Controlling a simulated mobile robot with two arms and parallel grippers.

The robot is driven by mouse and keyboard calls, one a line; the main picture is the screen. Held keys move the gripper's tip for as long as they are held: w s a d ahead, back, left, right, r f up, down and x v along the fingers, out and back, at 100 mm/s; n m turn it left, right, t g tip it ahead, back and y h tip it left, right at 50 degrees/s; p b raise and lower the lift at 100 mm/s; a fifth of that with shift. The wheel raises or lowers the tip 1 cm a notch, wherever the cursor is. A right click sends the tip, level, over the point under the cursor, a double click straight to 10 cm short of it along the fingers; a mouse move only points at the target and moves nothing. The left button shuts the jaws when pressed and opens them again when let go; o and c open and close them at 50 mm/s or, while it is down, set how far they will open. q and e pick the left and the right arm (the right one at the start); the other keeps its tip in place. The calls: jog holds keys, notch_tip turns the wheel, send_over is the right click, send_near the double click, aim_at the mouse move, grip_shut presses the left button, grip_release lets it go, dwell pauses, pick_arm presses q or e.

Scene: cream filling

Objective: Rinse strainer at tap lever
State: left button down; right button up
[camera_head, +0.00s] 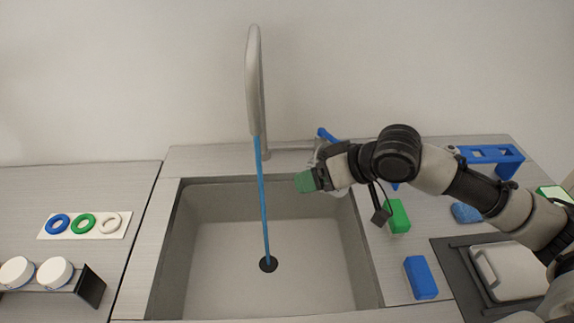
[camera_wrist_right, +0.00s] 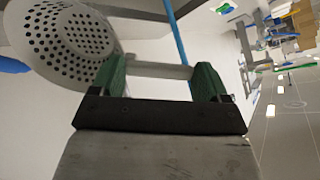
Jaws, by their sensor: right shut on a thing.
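My right gripper (camera_head: 306,181) is over the right back part of the sink (camera_head: 225,207). In the wrist view, its green fingers (camera_wrist_right: 160,72) are shut on the pale handle of a grey strainer (camera_wrist_right: 75,38). The bowl with round holes is tilted, to the left of the fingers. In the head view the strainer (camera_head: 322,150) is mostly hidden behind the gripper. A blue lever (camera_head: 326,134) shows just behind it. The tall grey tap (camera_head: 254,85) has a blue water stream (camera_head: 263,200) running to the drain (camera_head: 268,264), left of and apart from the gripper. My left gripper is out of view.
Right of the sink are a green block (camera_head: 398,216), a blue block (camera_head: 421,278), a blue sponge (camera_head: 466,213) and a blue rack (camera_head: 490,154). On the left counter are a white plate with rings (camera_head: 70,236) and white round pieces (camera_head: 54,272). The basin is clear.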

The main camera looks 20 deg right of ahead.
jog(key=p+v, duration=0.5)
jog(key=v, duration=0.1)
jog(key=shift+s+d, duration=0.15)
jog(key=shift+d, duration=0.1)
dwell(1.1)
